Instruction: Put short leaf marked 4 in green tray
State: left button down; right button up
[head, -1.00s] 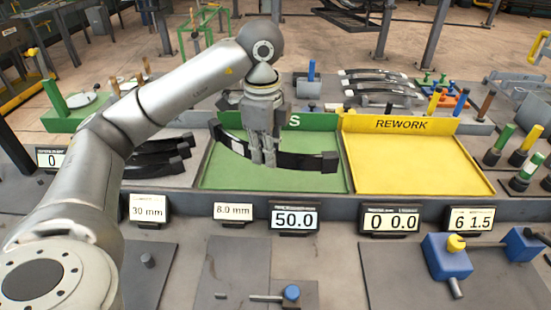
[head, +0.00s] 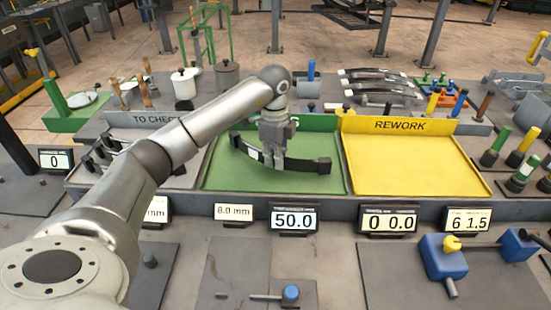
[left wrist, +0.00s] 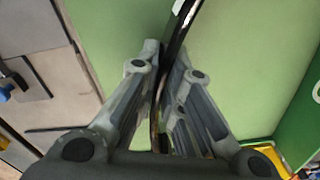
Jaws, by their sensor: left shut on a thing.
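My left gripper (head: 277,166) is shut on a dark curved leaf (head: 308,166) near its middle. A white mark shows on the leaf left of the fingers, but I cannot read it. The leaf is over the green tray (head: 222,180), within its rim; whether it touches the floor is unclear. In the left wrist view the leaf (left wrist: 178,35) runs edge-on between the fingers (left wrist: 165,110), with the green floor behind. My right gripper is not in view.
The yellow REWORK tray (head: 415,170) adjoins on the right and is empty. The TO CHECK bay (head: 180,172) on the left holds dark leaves, partly behind my arm. Number displays (head: 294,220) line the front. More leaves rest on a rack (head: 378,88) behind.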

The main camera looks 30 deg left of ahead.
pick_arm(q)
jog(key=shift+f, duration=0.5)
jog(key=shift+f, duration=0.15)
jog(key=c, duration=1.6)
grip_release()
jog(key=shift+o, duration=0.2)
notch_tip(320, 180, up, 11)
jog(key=shift+s+r+b, duration=0.1)
jog(key=shift+s+b, duration=0.05)
jog(key=shift+b, duration=0.65)
jog(key=shift+r, duration=0.45)
